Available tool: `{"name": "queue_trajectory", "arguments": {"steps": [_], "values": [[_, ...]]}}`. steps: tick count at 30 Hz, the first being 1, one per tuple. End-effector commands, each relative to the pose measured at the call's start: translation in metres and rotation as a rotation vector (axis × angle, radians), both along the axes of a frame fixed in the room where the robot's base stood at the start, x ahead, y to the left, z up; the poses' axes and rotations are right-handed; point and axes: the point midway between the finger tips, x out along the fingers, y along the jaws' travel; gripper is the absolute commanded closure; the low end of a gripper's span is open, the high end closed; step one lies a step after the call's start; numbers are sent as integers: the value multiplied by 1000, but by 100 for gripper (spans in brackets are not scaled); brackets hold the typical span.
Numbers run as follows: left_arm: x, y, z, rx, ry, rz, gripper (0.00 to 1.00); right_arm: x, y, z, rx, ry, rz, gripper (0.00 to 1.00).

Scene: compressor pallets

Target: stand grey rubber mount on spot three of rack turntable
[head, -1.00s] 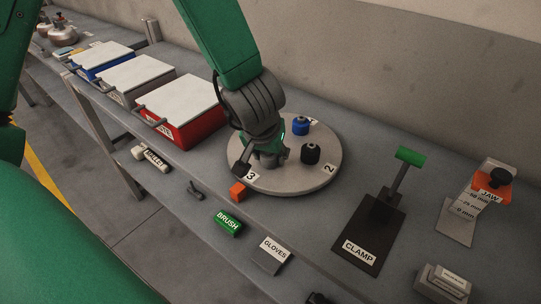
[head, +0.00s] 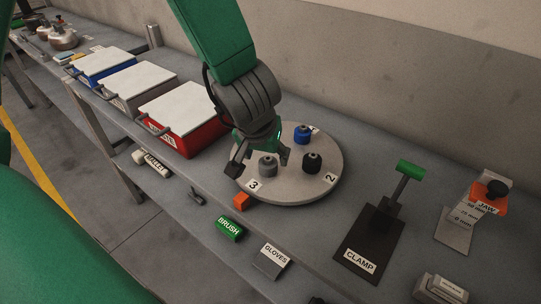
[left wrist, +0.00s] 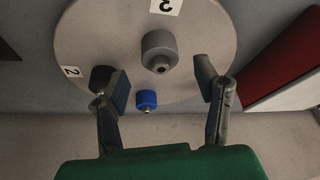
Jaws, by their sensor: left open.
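The grey rubber mount (head: 268,166) stands upright on the round turntable (head: 300,192), beside the label 3 (head: 254,185). It also shows in the left wrist view (left wrist: 160,48), below the label 3 and apart from both fingers. A black mount (head: 312,162) stands near the label 2 (head: 331,178), and a blue mount (head: 302,134) stands at the back of the turntable. My left gripper (head: 256,158) is open and empty, just above and behind the grey mount. In the left wrist view its fingers (left wrist: 165,92) are spread wide. My right gripper does not show.
An orange block (head: 241,202) lies at the turntable's front edge. A red bin (head: 185,125) stands close on the left.

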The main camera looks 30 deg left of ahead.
Motion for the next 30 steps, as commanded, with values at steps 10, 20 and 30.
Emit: {"name": "queue_trajectory", "arguments": {"steps": [10, 20, 30], "values": [[-22, -10, 62, 4, 0, -2, 43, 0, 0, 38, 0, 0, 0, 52], [-26, -9, 67, 1, 0, -1, 43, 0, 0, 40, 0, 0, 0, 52], [-26, -9, 67, 1, 0, -1, 43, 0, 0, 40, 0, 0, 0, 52]]}}
